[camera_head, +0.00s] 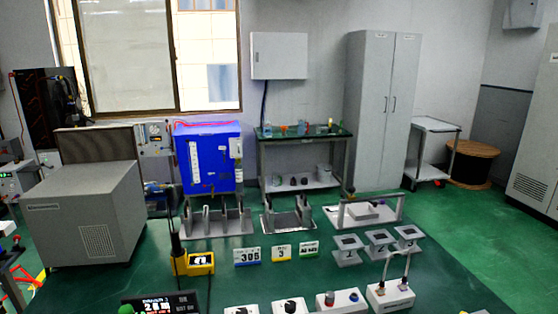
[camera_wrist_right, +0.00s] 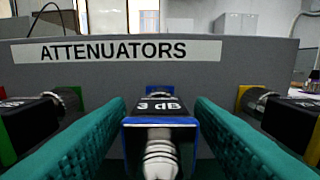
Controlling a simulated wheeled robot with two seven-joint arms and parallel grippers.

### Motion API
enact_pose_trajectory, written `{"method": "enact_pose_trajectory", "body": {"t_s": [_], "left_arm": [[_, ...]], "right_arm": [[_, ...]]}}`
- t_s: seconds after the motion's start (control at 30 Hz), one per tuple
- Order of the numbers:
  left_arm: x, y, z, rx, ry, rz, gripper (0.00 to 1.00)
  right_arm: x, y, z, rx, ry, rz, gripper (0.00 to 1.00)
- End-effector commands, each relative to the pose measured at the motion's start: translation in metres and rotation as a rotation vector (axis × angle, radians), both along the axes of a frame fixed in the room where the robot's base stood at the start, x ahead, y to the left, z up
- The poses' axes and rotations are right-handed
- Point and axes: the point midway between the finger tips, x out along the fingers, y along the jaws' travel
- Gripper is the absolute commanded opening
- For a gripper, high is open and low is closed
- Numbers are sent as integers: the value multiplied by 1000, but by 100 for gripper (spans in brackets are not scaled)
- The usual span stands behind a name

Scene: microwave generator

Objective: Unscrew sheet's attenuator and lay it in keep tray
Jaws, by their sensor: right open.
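In the right wrist view an attenuator with a black block marked 3 dB (camera_wrist_right: 160,106) and a blue frame sits in front of a grey panel (camera_wrist_right: 255,60) labelled ATTENUATORS. Its silver connector end points toward the camera. My right gripper (camera_wrist_right: 160,112) is open, with one teal finger on each side of this attenuator; I cannot tell whether they touch it. In the head view the small cards (camera_head: 281,252) stand on the green table, and one reads 3. A shallow white tray (camera_head: 385,208) lies at the back right of the table; its label is unreadable. My left gripper is not in view.
In the right wrist view a green-framed attenuator (camera_wrist_right: 35,115) is at the left and a yellow-framed one (camera_wrist_right: 285,110) at the right, both close to my fingers. In the head view a large grey box (camera_head: 85,215) and a blue unit (camera_head: 208,158) stand at the left.

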Motion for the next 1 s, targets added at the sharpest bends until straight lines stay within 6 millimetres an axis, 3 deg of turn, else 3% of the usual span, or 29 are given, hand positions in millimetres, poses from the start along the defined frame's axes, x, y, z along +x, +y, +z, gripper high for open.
{"method": "enact_pose_trajectory", "body": {"t_s": [0.07, 0.33, 1.0], "left_arm": [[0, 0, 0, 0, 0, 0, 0], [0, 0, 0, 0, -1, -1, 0], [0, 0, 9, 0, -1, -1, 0]], "right_arm": [[0, 0, 0, 0, 0, 0, 44], [0, 0, 0, 0, 0, 0, 0], [-20, -4, 1, -1, -1, 0, 0]]}}
